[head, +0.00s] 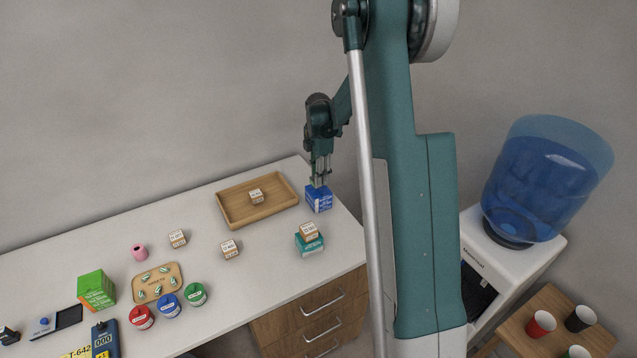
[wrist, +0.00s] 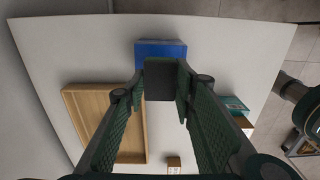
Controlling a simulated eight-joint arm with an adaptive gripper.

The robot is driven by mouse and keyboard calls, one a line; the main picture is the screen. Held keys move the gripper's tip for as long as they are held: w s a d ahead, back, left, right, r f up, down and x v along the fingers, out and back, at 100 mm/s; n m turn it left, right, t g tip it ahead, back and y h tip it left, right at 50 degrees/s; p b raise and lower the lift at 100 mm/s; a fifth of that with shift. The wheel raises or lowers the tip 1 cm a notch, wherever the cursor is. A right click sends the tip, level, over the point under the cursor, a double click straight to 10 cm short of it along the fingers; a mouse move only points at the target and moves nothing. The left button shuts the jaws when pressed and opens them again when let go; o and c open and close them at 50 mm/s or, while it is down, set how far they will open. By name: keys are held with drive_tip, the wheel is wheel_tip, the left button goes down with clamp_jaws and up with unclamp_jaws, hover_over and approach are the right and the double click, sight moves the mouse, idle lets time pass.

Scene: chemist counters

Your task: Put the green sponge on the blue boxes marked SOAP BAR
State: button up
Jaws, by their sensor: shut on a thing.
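The blue boxes (head: 319,200) stand at the right back end of the white counter, to the right of a wooden tray. They also show in the wrist view (wrist: 155,47) past the fingertips. My gripper (head: 319,181) points down right over them. In the wrist view my gripper (wrist: 163,82) is shut on a small block, the sponge (wrist: 160,84), whose face looks dark there. In the head view only a little green of it shows by the fingertips. Whether the sponge touches the top of the boxes I cannot tell.
The wooden tray (head: 232,211) holds a small box (head: 256,196). A teal box (head: 309,244) with a small box on top (head: 308,231) stands in front of the blue boxes. A green box (head: 96,289) and several tubs are farther left. The counter's right edge is close.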

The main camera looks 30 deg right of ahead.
drive_tip(key=shift+f, duration=1.6)
drive_tip(key=shift+f, duration=0.1)
drive_tip(key=o, duration=0.8)
drive_tip(key=shift+c, duration=0.2)
wheel_tip(320, 180, up, 12)
drive_tip(key=shift+r, duration=0.15)
